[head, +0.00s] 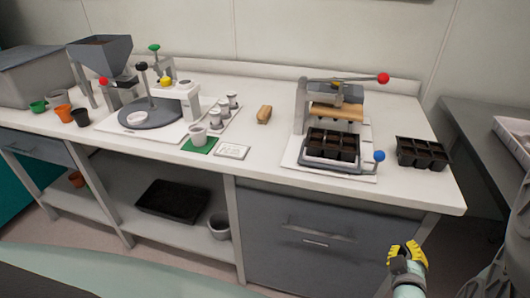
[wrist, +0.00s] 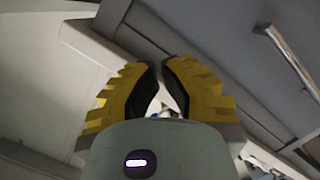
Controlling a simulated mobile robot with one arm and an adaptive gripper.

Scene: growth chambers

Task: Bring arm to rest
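My gripper (head: 408,250) is at the lower right of the head view, in front of the bench and below its worktop. Its yellow, ridged fingers point up and it is apart from the bench. In the wrist view my gripper (wrist: 160,68) shows two yellow fingers with dark pads, their tips close together. Nothing shows held between them. Most of my arm is out of view.
The white bench (head: 270,95) carries a press (head: 335,110), a black cell tray (head: 422,153) near its right end, and pots, cups and a dispenser at left. Grey drawers (head: 320,235) face my gripper. A side table (head: 475,125) stands at right.

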